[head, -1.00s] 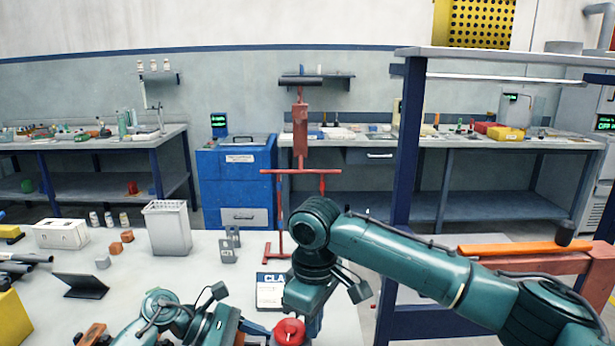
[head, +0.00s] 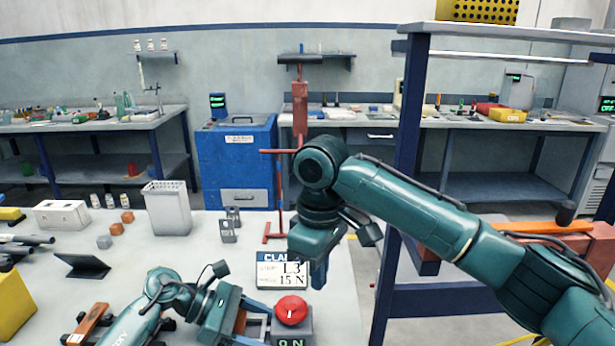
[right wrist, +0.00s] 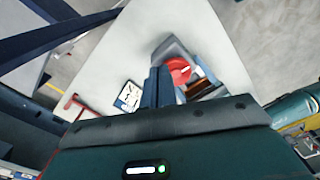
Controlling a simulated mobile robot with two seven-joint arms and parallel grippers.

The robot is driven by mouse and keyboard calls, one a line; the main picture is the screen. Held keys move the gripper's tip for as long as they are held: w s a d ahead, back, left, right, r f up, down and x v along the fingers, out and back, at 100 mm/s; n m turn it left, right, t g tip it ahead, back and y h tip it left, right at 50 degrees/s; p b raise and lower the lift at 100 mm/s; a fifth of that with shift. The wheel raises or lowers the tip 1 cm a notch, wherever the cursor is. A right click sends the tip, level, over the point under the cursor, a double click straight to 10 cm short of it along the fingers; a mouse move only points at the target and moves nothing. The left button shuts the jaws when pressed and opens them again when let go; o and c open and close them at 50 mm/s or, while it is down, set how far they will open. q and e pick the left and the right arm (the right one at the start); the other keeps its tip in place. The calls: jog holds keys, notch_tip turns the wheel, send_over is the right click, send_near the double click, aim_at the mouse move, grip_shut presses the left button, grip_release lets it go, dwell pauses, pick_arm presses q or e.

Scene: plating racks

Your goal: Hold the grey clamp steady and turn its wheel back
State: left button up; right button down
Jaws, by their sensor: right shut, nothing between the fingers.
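A grey box (head: 292,338) with a round red knob (head: 291,309) on top and "ON" on its front stands at the bottom middle of the head view. I take it for the clamp and its wheel. The red knob with a white mark also shows in the right wrist view (right wrist: 179,70). My left gripper (head: 262,318) is beside the box's left side; whether its blue fingers touch it I cannot tell. My right gripper (head: 318,272) is shut and empty, above and beyond the knob, apart from it. Its fingers show in the right wrist view (right wrist: 158,86).
A blue post (head: 405,150) stands right.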

jog(key=m, duration=0.6)
send_near(295, 315)
jog(key=s+f, duration=0.1)
jog(key=s, duration=0.1)
jog(key=shift+s+a+f, duration=0.1)
jog(key=shift+a+f, duration=0.05)
jog(key=shift+f, duration=3.35)
jog(key=shift+w, duration=0.25)
jog(key=shift+d, duration=0.2)
jog(key=shift+w+d, duration=0.45)
jog(key=shift+d, duration=0.35)
jog(key=shift+w+d, duration=0.25)
jog(key=shift+d, duration=0.05)
jog(key=shift+w+d, duration=0.15)
jog(key=shift+w, duration=0.1)
